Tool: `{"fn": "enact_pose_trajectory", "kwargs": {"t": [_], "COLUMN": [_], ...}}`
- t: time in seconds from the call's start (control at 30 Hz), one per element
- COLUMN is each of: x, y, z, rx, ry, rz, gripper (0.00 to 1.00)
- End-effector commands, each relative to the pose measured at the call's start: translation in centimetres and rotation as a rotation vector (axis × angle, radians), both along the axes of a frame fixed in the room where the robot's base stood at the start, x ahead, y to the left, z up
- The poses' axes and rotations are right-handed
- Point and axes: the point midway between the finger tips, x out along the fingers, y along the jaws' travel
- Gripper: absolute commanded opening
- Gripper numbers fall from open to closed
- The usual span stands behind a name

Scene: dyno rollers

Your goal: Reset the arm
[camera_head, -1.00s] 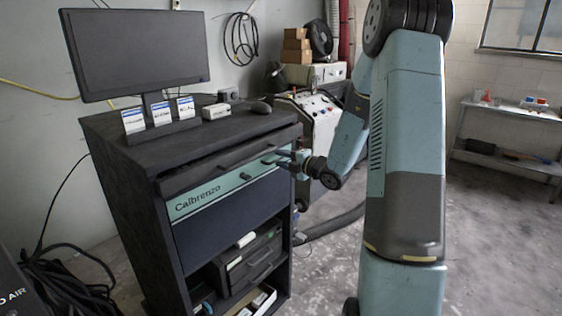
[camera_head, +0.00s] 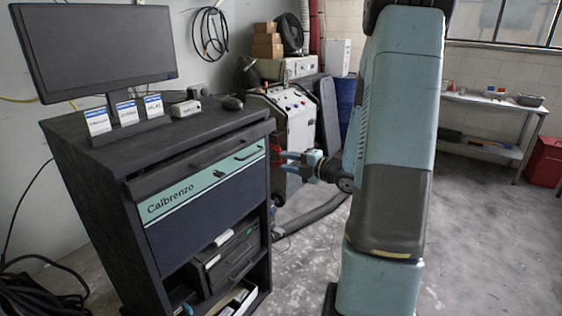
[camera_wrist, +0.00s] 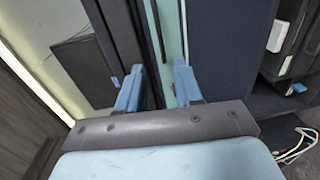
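My gripper (camera_head: 287,163) is to the right of the dark Calbrenzo cabinet (camera_head: 190,240), in front of a grey machine. In the wrist view its two blue fingers (camera_wrist: 155,88) stand apart with nothing between them, and the cabinet's dark front and teal strip (camera_wrist: 169,30) lie beyond. In the head view the fingers are clear of the cabinet's teal panel (camera_head: 200,182) and its handles. My arm runs from the gripper to the upper right of the picture.
A monitor (camera_head: 95,50) and small boxes stand on the cabinet top. The grey machine (camera_head: 295,125) is behind the gripper. A hose (camera_head: 310,217) lies on the floor. A metal shelf (camera_head: 490,103) and red bin (camera_head: 545,160) stand at right, with open floor before them.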

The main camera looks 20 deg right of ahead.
Motion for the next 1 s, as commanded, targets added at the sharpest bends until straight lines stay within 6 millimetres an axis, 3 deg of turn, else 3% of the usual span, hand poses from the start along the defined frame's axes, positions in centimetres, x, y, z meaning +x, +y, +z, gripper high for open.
{"fn": "enact_pose_trajectory", "kwargs": {"t": [0.63,0.77,1.0], "x": [-0.4,-1.1,-5.3], "y": [0.4,3.0,10.4], "z": [0.3,1.6,4.6], "rx": [-0.023,-0.15,-0.589], "ry": [-0.008,-0.061,-0.287], "rz": [0.02,0.124,0.485], "gripper": [0.35,0.35,0.35]}}
